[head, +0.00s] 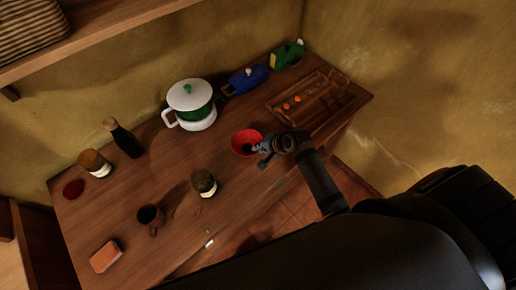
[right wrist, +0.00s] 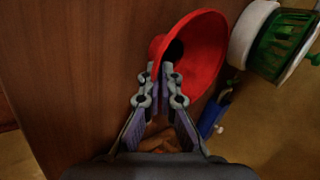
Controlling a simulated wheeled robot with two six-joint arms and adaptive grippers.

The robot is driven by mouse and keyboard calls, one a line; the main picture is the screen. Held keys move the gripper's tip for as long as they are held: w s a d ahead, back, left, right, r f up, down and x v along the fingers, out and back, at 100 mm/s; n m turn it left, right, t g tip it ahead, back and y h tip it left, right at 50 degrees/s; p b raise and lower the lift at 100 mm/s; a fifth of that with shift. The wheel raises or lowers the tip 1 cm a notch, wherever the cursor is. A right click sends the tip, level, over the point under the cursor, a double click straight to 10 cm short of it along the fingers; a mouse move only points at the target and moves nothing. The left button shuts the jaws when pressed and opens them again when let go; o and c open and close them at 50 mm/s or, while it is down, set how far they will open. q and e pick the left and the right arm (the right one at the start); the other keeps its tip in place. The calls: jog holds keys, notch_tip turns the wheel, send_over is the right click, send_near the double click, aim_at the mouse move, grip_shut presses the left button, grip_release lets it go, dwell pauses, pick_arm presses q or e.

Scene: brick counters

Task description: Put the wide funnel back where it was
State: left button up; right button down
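The wide funnel is red (head: 242,137), with its wide mouth facing up toward the head camera, near the middle of the wooden counter. My right gripper (head: 264,150) reaches it from the right. My left gripper is not in view.
A white and green pot (head: 190,112) stands behind left, with blue (head: 246,79) and green (head: 287,56) containers further back. A wooden tray (head: 318,108) lies right. Jars (head: 204,184), a dark bottle (head: 126,141), a mug (head: 150,217) and a sponge (head: 105,256) occupy the left.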

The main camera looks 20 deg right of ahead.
jog(key=c, duration=1.8)
grip_release()
jog(key=shift+o, duration=1.3)
jog(key=shift+w+f, duration=0.1)
jog(key=shift+d+r, duration=0.2)
jog(key=shift+r, duration=0.2)
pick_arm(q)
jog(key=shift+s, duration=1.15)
pick_arm(e)
jog(key=v, duration=1.1)
jog(key=shift+s+r, duration=0.2)
jog(key=shift+s, duration=0.1)
